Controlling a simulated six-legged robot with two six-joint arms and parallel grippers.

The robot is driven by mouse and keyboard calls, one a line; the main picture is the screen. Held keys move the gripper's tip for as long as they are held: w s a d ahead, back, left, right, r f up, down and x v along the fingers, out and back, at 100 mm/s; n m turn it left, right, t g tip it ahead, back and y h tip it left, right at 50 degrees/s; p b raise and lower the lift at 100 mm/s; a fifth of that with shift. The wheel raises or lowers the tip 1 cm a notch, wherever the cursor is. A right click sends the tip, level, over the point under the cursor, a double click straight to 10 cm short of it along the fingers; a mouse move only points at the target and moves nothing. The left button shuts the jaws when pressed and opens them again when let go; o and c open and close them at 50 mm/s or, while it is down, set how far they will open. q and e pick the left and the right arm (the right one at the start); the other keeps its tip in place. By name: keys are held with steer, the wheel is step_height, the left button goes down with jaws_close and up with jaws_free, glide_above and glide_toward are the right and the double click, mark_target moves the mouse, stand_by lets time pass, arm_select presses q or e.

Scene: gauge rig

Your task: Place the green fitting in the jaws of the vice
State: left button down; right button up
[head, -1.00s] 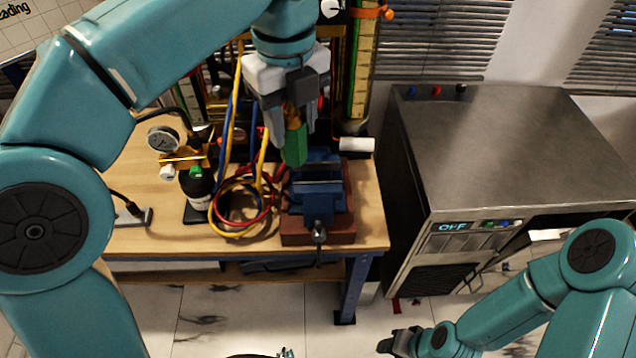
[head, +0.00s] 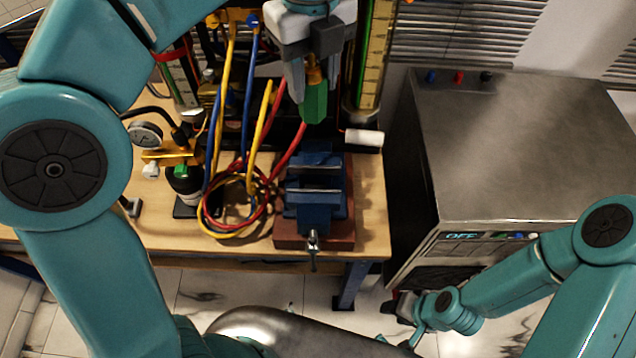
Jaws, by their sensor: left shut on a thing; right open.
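The green fitting (head: 315,104) has a brass upper part and hangs upright in my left gripper (head: 313,82), which is shut on it. The blue vice (head: 315,207) stands on a reddish-brown base on the wooden bench. Its jaws show as two pale strips with a gap between them. In the picture the fitting is above and behind the jaws, apart from them. My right gripper (head: 405,318) is low at the bottom right, empty, away from the bench; its fingers are partly hard to make out.
Red, blue and yellow hoses (head: 235,208) coil just left of the vice. A pressure gauge (head: 145,134) and a dark bottle (head: 185,182) stand further left. A white cylinder (head: 364,138) lies behind the vice. A steel cabinet (head: 530,150) fills the right.

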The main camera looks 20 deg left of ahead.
arm_select(q)
steer(key=shift+s+r+n, duration=0.15)
steer(key=shift+s+n, duration=0.1)
steer(key=shift+n, duration=0.15)
steer(key=shift+s+d, duration=0.1)
steer(key=shift+s, duration=0.2)
steer(key=b, duration=0.3)
glide_toward(314, 167)
steer(key=s+f, duration=0.2)
steer(key=f, duration=0.2)
steer(key=d+f, duration=0.1)
steer(key=shift+s+f, duration=0.3)
steer(key=shift+f, duration=0.05)
steer(key=shift+w+a+f, duration=0.1)
steer(key=shift+w+f, duration=0.1)
steer(key=shift+s, duration=0.15)
